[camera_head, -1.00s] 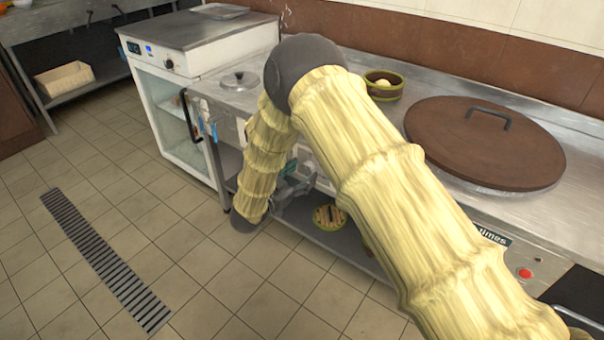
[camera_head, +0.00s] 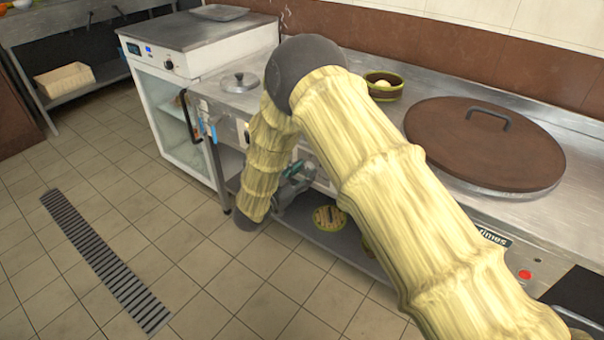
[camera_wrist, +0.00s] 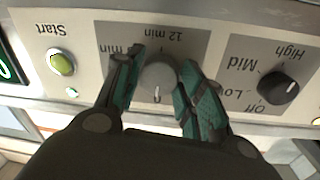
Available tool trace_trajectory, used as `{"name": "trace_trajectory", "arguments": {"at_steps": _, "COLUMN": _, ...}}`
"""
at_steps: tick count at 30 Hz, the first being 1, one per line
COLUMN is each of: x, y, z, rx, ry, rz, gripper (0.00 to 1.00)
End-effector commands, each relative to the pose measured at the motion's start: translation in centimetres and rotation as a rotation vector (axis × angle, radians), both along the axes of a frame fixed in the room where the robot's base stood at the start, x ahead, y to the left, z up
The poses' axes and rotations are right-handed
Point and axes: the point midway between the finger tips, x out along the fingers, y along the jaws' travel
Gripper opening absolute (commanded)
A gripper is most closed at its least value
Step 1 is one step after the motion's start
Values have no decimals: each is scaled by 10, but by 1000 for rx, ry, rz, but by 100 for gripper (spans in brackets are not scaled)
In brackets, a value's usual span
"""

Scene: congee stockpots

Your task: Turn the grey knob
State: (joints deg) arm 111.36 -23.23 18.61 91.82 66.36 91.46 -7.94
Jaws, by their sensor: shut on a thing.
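The grey knob (camera_wrist: 158,78) sits on a light control panel in the wrist view, with "12 min" printed by it. A white mark shows on its near side. My gripper (camera_wrist: 160,85) has its two teal-padded fingers on either side of the knob, shut on it. In the head view my gripper (camera_head: 296,171) is at the front of the counter, mostly hidden by my arm. The knob is hidden in the head view.
A black knob (camera_wrist: 278,88) marked High, Mid, Low and Off is right of the grey one. A brown round lid (camera_head: 485,143) and a small bowl (camera_head: 383,86) are on the counter.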

Motion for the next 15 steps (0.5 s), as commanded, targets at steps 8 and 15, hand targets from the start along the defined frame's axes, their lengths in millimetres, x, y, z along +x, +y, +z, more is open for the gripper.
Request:
{"name": "trace_trajectory", "arguments": {"at_steps": 8, "x": 1, "y": 1, "z": 1, "rx": 106, "ry": -76, "rz": 0, "gripper": 15}}
{"name": "trace_trajectory", "arguments": {"at_steps": 15, "x": 1, "y": 1, "z": 2, "rx": 276, "ry": -198, "rz": 0, "gripper": 15}}
